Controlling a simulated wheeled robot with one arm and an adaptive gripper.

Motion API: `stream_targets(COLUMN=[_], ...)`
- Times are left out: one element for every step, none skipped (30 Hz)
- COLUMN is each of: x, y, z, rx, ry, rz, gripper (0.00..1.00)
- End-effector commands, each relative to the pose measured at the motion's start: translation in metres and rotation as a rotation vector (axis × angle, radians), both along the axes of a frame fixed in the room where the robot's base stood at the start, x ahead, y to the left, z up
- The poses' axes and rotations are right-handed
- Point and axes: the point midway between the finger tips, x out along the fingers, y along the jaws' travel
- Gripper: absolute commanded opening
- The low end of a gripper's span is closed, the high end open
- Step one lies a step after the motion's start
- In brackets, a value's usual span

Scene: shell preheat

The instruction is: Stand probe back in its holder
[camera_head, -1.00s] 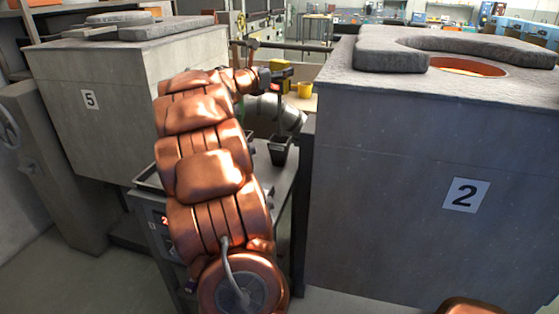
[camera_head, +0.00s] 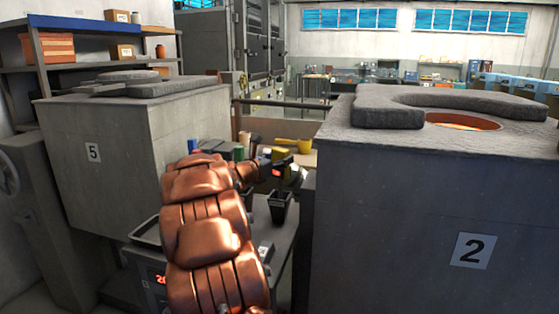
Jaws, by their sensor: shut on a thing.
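My copper-coloured arm reaches away from me between the two grey furnaces. My gripper (camera_head: 267,167) is at its far end, small and partly hidden by the wrist. It is shut on the probe (camera_head: 280,154), which shows as a yellow and black body, with a small red glow just below. The probe's lower part cannot be made out. A dark, square, open-topped cup (camera_head: 280,208), which looks like the holder, stands on the narrow bench (camera_head: 284,240). The gripper and probe are above the cup in the picture; whether they touch it cannot be told.
Furnace 5 (camera_head: 95,190) stands left and furnace 2 (camera_head: 400,220) stands close on the right, its round opening (camera_head: 462,121) glowing. A yellow pot (camera_head: 303,145) and a green container (camera_head: 238,153) are behind the gripper. A panel with red digits (camera_head: 161,280) is at the bench's front.

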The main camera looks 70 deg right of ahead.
Motion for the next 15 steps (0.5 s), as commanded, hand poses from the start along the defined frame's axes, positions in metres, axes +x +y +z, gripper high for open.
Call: stream_targets(x=[0.0001,0.0,0.0,0.0,-0.0001,-0.0001,-0.0001,-0.0001,0.0,0.0,0.0,0.0,0.0,0.0,0.0], y=[0.0001,0.0001,0.0001,0.0,0.0,-0.0001,-0.0001,-0.0001,0.0,0.0,0.0,0.0,0.0,0.0,0.0], z=[0.0007,0.0007,0.0004,-0.0002,-0.001,-0.0024,-0.0032,-0.004,-0.004,-0.0037,-0.0037,-0.0037,-0.0037,-0.0037,-0.0037], rx=[-0.001,-0.001,-0.001,-0.001,0.0,0.0,0.0,0.0,0.001,0.001,0.001,0.001,0.001,0.001,0.001], ry=[0.0,0.0,0.0,0.0,0.0,0.0,0.0,-0.001,-0.001,-0.001,-0.001,-0.001,-0.001,-0.001,-0.001], rz=[0.0,0.0,0.0,0.0,0.0,0.0,0.0,0.0,0.0,0.0,0.0,0.0,0.0,0.0,0.0], gripper=[0.23,0.23,0.23,0.23,0.23,0.23,0.23,0.23,0.59,0.63,0.66,0.7,0.73,0.76,0.8])
